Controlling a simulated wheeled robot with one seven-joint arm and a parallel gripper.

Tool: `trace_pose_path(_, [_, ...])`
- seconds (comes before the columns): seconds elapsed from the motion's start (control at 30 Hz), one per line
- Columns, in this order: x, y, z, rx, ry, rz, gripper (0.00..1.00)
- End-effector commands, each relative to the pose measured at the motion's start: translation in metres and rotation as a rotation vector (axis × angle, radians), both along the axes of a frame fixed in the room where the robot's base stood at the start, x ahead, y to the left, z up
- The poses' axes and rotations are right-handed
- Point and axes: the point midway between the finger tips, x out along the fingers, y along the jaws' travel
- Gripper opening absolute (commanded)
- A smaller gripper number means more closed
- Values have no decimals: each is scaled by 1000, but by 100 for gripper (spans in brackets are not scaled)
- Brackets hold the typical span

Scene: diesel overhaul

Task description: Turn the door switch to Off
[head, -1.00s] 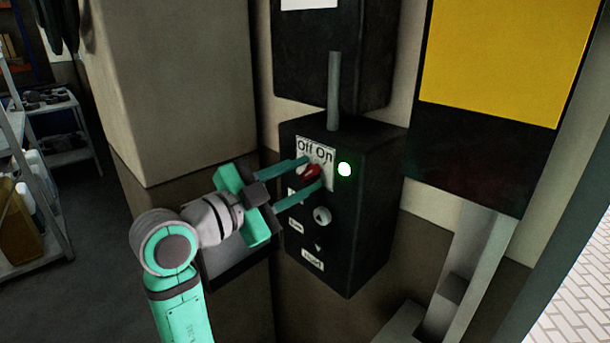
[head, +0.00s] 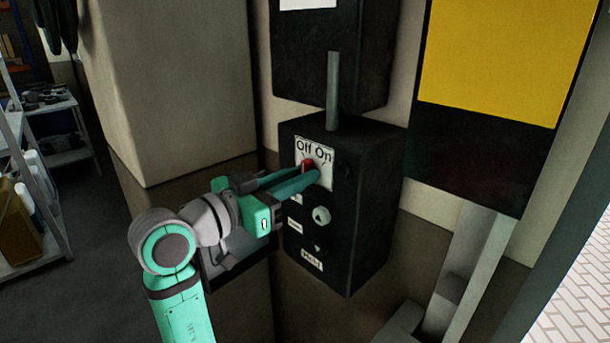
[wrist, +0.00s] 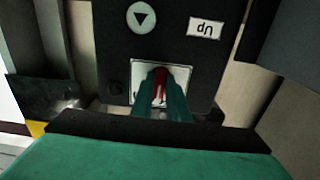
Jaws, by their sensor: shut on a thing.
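The door switch is a red knob (head: 307,166) on a white plate (head: 327,174) lettered "Off On", on the front of a black control box (head: 370,220). My gripper (head: 308,176) is at the knob, its two teal fingers shut on it. The wrist view shows the red knob (wrist: 160,80) between the fingertips (wrist: 160,88). The fingers hide part of the knob, and its exact pointing direction is hard to tell. The lamp (head: 345,166) right of the plate is dark.
Below the switch are a round up-arrow button (head: 321,216), a down-arrow mark and a "Hold" label (head: 312,260). A grey pipe (head: 333,90) rises from the box top. A yellow panel (head: 505,60) is at the right and shelves (head: 30,200) stand at far left.

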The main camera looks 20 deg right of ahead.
Motion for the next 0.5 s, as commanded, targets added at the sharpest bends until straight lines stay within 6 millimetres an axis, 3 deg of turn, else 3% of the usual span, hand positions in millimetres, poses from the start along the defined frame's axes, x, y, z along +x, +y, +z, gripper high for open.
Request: trace_pose_path(0.5, [2, 0, -1, -206, 571, -1, 6])
